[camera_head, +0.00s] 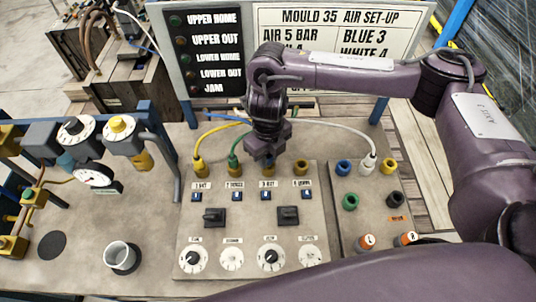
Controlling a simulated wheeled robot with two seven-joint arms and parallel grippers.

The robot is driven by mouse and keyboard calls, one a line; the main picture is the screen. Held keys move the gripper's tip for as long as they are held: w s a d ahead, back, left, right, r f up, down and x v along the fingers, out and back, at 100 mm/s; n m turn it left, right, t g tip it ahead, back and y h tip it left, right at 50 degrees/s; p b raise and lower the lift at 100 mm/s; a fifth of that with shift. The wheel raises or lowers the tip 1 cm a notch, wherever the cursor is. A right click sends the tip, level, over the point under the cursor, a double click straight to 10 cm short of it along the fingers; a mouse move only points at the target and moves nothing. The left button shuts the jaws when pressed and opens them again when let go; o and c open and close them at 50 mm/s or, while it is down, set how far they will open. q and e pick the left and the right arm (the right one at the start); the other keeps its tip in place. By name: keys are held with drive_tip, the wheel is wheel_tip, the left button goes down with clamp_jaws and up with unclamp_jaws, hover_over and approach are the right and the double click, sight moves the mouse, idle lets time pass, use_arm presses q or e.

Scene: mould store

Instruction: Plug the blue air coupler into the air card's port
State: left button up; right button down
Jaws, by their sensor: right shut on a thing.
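My right gripper (266,152) points down over the air card (325,255), at the third position in its top row of brass ports. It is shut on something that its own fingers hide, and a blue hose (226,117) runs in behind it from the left. I cannot see the blue coupler itself or whether it is seated. A yellow hose's coupler (200,165) and a green hose's coupler (234,160) stand in the first two ports. The fourth brass port (301,167) is empty. My left gripper is out of view.
A second panel (365,235) at right has coloured ports, with a white hose's coupler (367,163) in one. The sign (340,20) behind reads "BLUE 3" and "WHITE 4". A grey cup (120,257), a gauge (95,176) and valves stand at left.

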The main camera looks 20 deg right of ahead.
drive_tip(key=shift+f+b, duration=0.3)
drive_tip(key=shift+f, duration=0.1)
idle(0.3)
drive_tip(key=c, duration=0.7)
unclamp_jaws()
drive_tip(key=shift+c, duration=0.2)
drive_tip(key=shift+r, duration=0.1)
wheel_tip(320, 180, up, 7)
drive_tip(key=p, duration=0.7)
drive_tip(key=shift+r, duration=0.2)
drive_tip(key=shift+s+f, duration=0.15)
